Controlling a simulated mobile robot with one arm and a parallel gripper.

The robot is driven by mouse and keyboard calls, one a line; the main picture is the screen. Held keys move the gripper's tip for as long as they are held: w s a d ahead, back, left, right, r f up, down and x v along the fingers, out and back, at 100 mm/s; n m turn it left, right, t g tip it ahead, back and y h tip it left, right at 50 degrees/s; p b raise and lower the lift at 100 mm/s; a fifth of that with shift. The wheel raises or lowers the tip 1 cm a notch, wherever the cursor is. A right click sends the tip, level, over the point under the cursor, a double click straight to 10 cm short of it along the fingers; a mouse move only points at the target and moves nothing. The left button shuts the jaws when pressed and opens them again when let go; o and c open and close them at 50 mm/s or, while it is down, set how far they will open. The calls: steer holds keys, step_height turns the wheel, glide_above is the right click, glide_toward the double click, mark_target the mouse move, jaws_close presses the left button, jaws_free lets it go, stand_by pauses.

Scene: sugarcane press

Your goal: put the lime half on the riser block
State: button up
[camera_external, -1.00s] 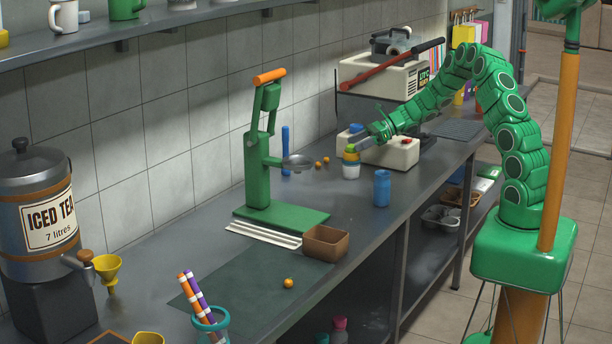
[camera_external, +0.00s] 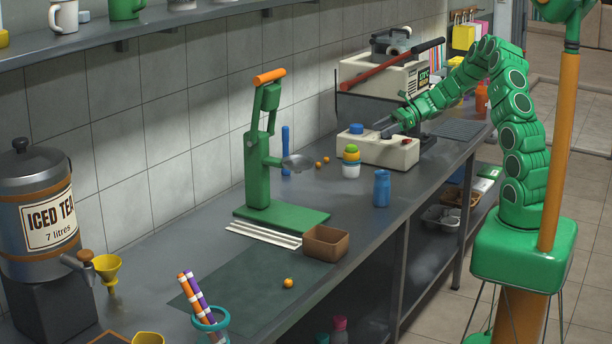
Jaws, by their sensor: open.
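A small stack stands on the counter near the front of the cream machine. Its rounded green top piece (camera_external: 352,148) looks like the lime half. Under it is an orange-yellow piece (camera_external: 351,157), and at the bottom a white piece (camera_external: 351,171) with a blue band. I cannot tell for sure which piece is the riser block. My gripper (camera_external: 384,128) is open and empty, up and to the right of the stack and apart from it, over the cream machine.
The cream machine (camera_external: 378,151) with a blue knob stands behind the stack. A blue bottle (camera_external: 382,188) stands to its front right. The counter around the bottle is clear.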

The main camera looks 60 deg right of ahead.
steer(key=s+a+r+n+g, duration=0.3)
steer(key=s+a+r+n, duration=0.15)
steer(key=a, duration=0.45)
steer(key=s+a+r+n+g, duration=0.3)
steer(key=s+a+n, duration=0.25)
steer(key=a, duration=0.35)
steer(key=s+a+r+n+g, duration=0.25)
steer(key=s+a+n, duration=0.2)
steer(key=a, duration=0.35)
steer(key=s+a+r+n+g+h, duration=0.1)
steer(key=s+a+n+h, duration=0.15)
steer(key=s, duration=0.45)
steer(key=s+a+r+n+g+h, duration=0.1)
steer(key=s+a+n+h, duration=0.15)
steer(key=s, duration=0.45)
steer(key=s+d+n+h, duration=0.2)
steer(key=s+d+n, duration=0.1)
steer(key=s, duration=0.4)
steer(key=s+d+n+h, duration=0.2)
steer(key=s+d+n, duration=0.1)
steer(key=s, duration=0.4)
steer(key=shift+s+n+h, duration=0.25)
steer(key=shift+n+h, duration=0.15)
steer(key=shift+n, duration=0.05)
